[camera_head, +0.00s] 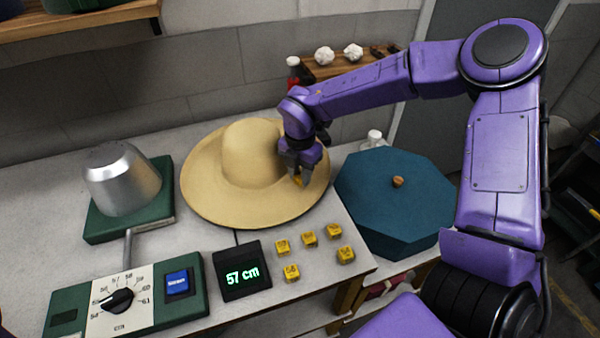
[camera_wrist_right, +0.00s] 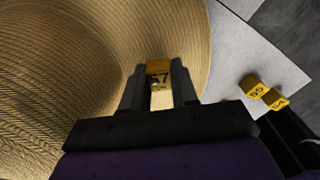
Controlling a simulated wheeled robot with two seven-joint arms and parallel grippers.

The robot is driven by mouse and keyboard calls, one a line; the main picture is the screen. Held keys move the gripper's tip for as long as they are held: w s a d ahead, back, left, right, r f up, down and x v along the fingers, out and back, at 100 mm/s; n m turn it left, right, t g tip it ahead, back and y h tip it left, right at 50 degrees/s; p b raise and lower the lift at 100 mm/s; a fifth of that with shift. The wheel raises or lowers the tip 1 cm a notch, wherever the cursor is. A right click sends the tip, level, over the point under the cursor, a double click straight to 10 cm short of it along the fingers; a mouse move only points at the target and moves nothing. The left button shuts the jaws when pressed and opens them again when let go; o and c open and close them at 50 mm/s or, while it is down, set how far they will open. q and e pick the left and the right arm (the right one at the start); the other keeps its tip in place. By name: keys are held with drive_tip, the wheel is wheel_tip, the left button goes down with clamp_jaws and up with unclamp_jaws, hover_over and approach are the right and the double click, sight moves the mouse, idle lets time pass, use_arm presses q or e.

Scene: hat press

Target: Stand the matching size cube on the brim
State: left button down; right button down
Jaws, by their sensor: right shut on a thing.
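A wide-brimmed straw hat (camera_head: 215,178) lies on the table, and its weave fills much of the right wrist view (camera_wrist_right: 60,70). My right gripper (camera_head: 299,178) is over the right part of the brim. It is shut on a yellow size cube (camera_wrist_right: 159,70) that reads 57 in the right wrist view. I cannot tell whether the cube touches the brim. The display (camera_head: 242,271) reads 57 cm. Several other yellow size cubes (camera_head: 308,239) stand on the table in front of the hat. My left gripper is not in view.
A metal hat block (camera_head: 122,180) on a green base stands at the left. A blue octagonal box (camera_head: 390,200) with a knob stands at the right.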

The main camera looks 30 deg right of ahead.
drive_tip(key=shift+f+b, duration=0.75)
drive_tip(key=shift+f, duration=0.2)
drive_tip(key=c, duration=0.8)
unclamp_jaws()
wheel_tip(320, 180, up, 11)
drive_tip(key=shift+f+b, duration=0.2)
drive_tip(key=shift+b, duration=0.4)
